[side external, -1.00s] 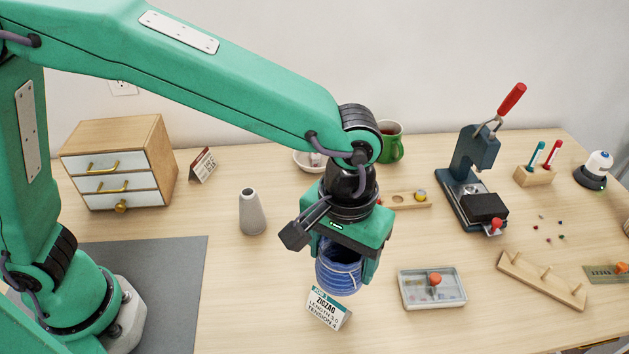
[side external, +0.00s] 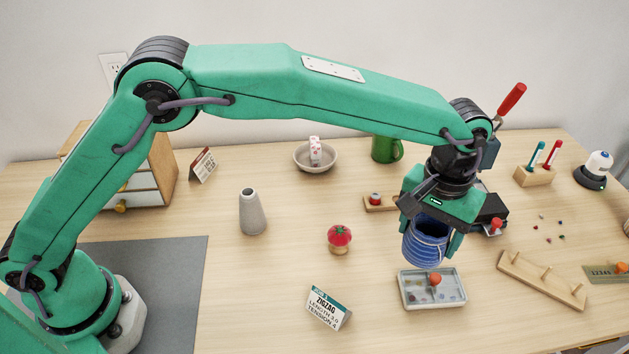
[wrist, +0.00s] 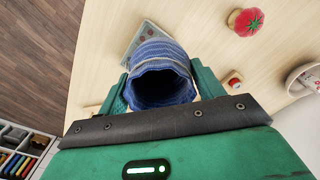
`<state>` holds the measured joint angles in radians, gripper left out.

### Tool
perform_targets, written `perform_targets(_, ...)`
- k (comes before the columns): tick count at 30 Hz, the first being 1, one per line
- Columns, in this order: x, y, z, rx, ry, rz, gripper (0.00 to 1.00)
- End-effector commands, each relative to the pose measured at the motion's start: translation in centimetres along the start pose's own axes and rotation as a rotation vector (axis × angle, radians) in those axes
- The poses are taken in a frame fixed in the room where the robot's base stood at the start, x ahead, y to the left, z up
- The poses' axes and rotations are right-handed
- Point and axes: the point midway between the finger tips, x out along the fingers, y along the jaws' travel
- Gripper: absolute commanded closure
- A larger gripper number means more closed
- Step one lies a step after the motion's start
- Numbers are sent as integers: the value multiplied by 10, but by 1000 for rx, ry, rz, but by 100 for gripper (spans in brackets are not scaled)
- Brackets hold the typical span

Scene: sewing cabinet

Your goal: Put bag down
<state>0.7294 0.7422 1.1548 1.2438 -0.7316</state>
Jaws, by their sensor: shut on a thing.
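A blue woven bag (side external: 424,243) with a pale cord around it is held in my gripper (side external: 430,232). The bag hangs above the table, over or just behind the clear lidded case (side external: 415,298) with an orange knob. In the wrist view the open mouth of the bag (wrist: 162,84) faces the camera, and the green fingers of my gripper (wrist: 160,92) press on it from both sides. A corner of the case (wrist: 143,36) shows beyond the bag. The inside of the bag is dark.
The red tomato pincushion (side external: 339,238) stands left of the bag, with the zigzag card (side external: 326,308) in front. The press (side external: 487,205) is close behind my gripper. A peg rack (side external: 542,282) lies at right. The table between the grey cone (side external: 251,212) and pincushion is clear.

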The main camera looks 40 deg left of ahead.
Motion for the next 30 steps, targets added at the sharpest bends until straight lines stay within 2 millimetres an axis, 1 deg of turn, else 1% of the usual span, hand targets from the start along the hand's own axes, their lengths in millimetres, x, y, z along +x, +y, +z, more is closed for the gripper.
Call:
perform_targets(9, 3, 0, -5, 2, 0, 0, 55)
perform_targets(14, 10, -6, -16, 0, -1, -1, 55)
perform_targets(17, 18, -12, -27, 0, -1, -1, 55)
perform_targets(30, 60, -44, -89, 0, 0, 0, 55)
